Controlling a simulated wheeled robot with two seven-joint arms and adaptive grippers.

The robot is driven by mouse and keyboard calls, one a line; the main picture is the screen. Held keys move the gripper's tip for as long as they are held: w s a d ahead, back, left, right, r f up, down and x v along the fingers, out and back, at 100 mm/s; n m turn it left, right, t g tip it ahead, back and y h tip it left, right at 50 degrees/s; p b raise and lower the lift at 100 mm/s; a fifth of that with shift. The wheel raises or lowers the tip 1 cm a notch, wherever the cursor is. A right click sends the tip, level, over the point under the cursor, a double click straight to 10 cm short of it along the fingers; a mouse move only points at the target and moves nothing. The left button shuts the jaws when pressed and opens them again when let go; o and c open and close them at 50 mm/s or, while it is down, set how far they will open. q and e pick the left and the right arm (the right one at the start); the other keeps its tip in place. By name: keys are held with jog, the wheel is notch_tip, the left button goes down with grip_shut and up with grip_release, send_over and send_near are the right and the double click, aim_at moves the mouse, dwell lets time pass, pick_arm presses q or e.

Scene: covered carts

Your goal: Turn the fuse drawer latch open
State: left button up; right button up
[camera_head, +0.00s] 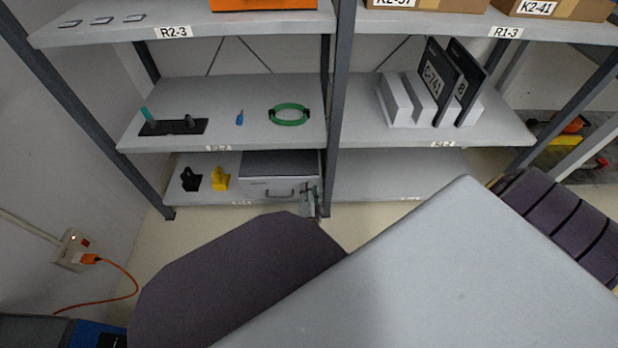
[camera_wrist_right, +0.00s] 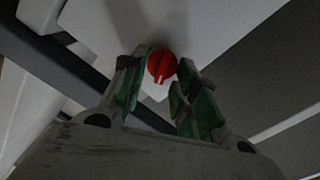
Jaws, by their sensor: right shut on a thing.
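A grey drawer unit (camera_head: 281,173) with a dark handle on its front stands on the bottom shelf of the left rack. My right gripper (camera_head: 309,198) is at the right end of its front, by the rack post. In the right wrist view a red knob (camera_wrist_right: 161,64), the latch, sits on a pale face between the green fingertips of my right gripper (camera_wrist_right: 157,88). In the head view the knob is hidden behind the gripper. My left gripper is not in view.
Black and yellow pieces (camera_head: 220,179) stand left of the drawer unit. A green ring (camera_head: 289,114) and a black tray (camera_head: 173,127) lie on the shelf above. The rack post (camera_head: 328,185) is close on the right. An orange cable (camera_head: 120,290) lies at the left.

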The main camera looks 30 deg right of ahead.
jog(key=shift+f+m, duration=0.2)
jog(key=shift+m, duration=2.1)
jog(key=shift+d, duration=0.1)
jog(key=o, duration=0.9)
jog(key=shift+s, duration=0.2)
jog(key=v, duration=0.7)
jog(key=shift+a, duration=0.2)
